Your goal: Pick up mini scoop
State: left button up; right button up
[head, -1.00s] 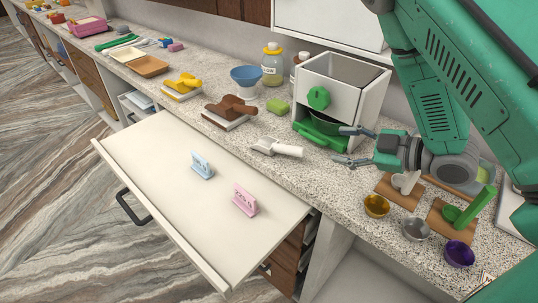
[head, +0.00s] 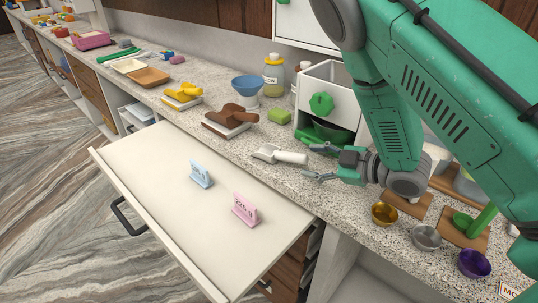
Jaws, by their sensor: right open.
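A small white scoop (head: 282,155) lies on the speckled counter, its bowl to the left and its thick handle pointing right. I take it for the mini scoop. My right gripper (head: 312,162) is open and points left. Its two fingertips are close to the end of the scoop's handle, one beyond it and one in front. I cannot tell whether they touch it. My left gripper is not in view.
A white box machine with a green knob (head: 321,104) stands just behind the gripper. Metal cups (head: 426,238) stand at right.

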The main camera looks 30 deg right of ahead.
aim_at(300, 159)
jog(key=x, duration=0.4)
jog(key=shift+d+f, duration=0.15)
jog(key=shift+d, duration=0.05)
grip_shut()
jog(key=shift+a, duration=0.1)
